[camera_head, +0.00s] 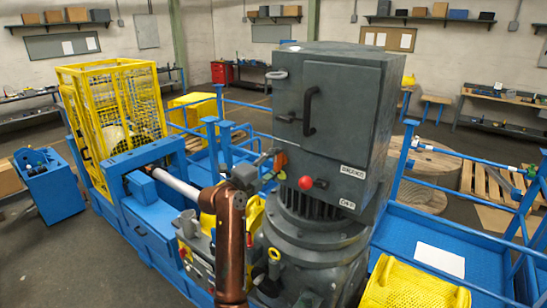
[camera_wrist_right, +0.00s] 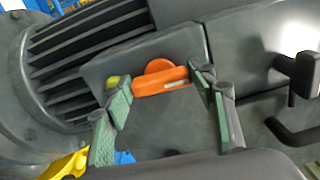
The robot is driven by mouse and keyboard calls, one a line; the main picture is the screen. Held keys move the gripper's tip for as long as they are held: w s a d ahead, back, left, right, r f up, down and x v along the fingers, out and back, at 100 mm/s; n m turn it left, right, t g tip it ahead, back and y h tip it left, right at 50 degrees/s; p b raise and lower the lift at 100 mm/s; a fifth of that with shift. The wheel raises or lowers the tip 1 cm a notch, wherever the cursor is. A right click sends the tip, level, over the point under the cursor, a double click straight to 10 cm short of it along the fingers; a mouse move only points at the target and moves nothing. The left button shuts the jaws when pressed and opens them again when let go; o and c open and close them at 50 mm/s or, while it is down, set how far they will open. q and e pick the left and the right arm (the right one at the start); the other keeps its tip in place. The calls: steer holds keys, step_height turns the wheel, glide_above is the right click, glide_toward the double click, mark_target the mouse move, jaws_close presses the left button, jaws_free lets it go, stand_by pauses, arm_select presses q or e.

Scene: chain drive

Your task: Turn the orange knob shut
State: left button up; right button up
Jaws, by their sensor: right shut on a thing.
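The orange knob (camera_head: 281,160) sits on the lower left face of the large grey cabinet (camera_head: 335,110), above the finned motor housing. In the right wrist view the knob (camera_wrist_right: 160,79) has a round base and a bar lying nearly across the picture, with a small pale mark. My right gripper (camera_head: 268,161) reaches it from the left. In the wrist view its green-padded fingers (camera_wrist_right: 162,92) stand at the two ends of the bar, shut on it. My left gripper is not in view.
A red ball handle (camera_head: 305,183) sticks out just right of the knob. A black door handle (camera_head: 309,111) is above. A yellow round part (camera_wrist_right: 112,82) is beside the knob.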

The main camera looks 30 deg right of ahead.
steer(key=shift+n+p, duration=0.4)
steer(key=shift+p, duration=0.05)
steer(key=shift+f, duration=0.1)
steer(key=o, duration=1.2)
steer(key=shift+c, duration=0.2)
steer(key=v, duration=1.2)
steer(key=shift+w, duration=0.1)
